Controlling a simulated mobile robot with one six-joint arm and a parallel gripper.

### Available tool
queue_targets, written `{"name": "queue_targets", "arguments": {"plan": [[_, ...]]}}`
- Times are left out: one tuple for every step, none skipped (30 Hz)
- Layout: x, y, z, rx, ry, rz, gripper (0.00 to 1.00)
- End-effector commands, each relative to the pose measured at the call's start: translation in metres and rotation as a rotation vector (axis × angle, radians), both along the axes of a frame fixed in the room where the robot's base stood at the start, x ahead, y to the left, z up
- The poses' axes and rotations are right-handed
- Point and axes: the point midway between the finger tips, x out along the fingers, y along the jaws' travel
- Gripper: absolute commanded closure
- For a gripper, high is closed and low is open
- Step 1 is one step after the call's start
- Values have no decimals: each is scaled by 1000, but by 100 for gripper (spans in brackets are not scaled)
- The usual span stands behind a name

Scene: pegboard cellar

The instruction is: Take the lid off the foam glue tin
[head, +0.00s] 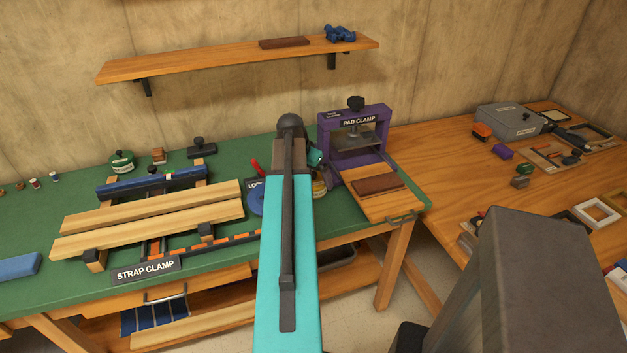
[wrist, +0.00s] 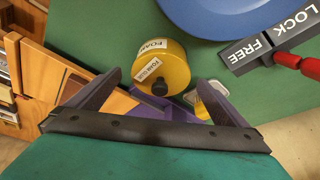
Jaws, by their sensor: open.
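The foam glue tin (wrist: 170,60) is yellow and round, with white labels, one reading FOAM. In the wrist view it is at upper middle, above the green bench top. A dark knob (wrist: 160,88) shows at its end facing my gripper, so the lid appears to be on. In the head view only a slice of the tin (head: 319,189) shows, right of my teal arm, which hides the rest. My gripper (wrist: 160,78) is open, with one finger on each side of the knob end in the picture. I cannot tell whether the fingers touch the tin.
The purple pad clamp (head: 384,143) stands close right of the tin. A blue disc (wrist: 212,12) and a LOCK/FREE sign (wrist: 262,45) with a red handle (wrist: 300,64) lie beside it. The strap clamp (head: 150,215) with boards fills the bench's left. A shelf (head: 220,62) hangs above.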

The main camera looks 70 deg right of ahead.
Motion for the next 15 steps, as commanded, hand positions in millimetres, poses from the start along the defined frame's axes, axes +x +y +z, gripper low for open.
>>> {"name": "queue_targets", "arguments": {"plan": [[0, 0, 0, 0, 0, 0, 1], [0, 0, 0, 0, 0, 0, 1], [0, 0, 0, 0, 0, 0, 1], [0, 0, 0, 0, 0, 0, 1], [0, 0, 0, 0, 0, 0, 1], [0, 0, 0, 0, 0, 0, 1], [0, 0, 0, 0, 0, 0, 1], [0, 0, 0, 0, 0, 0, 5], [0, 0, 0, 0, 0, 0, 11], [0, 0, 0, 0, 0, 0, 16], [0, 0, 0, 0, 0, 0, 21], [0, 0, 0, 0, 1, 0, 28], [-1, 0, 0, 0, 1, -1, 33], [-1, 0, 0, 0, 1, -1, 38], [-1, 0, 0, 0, 1, -1, 45]]}}
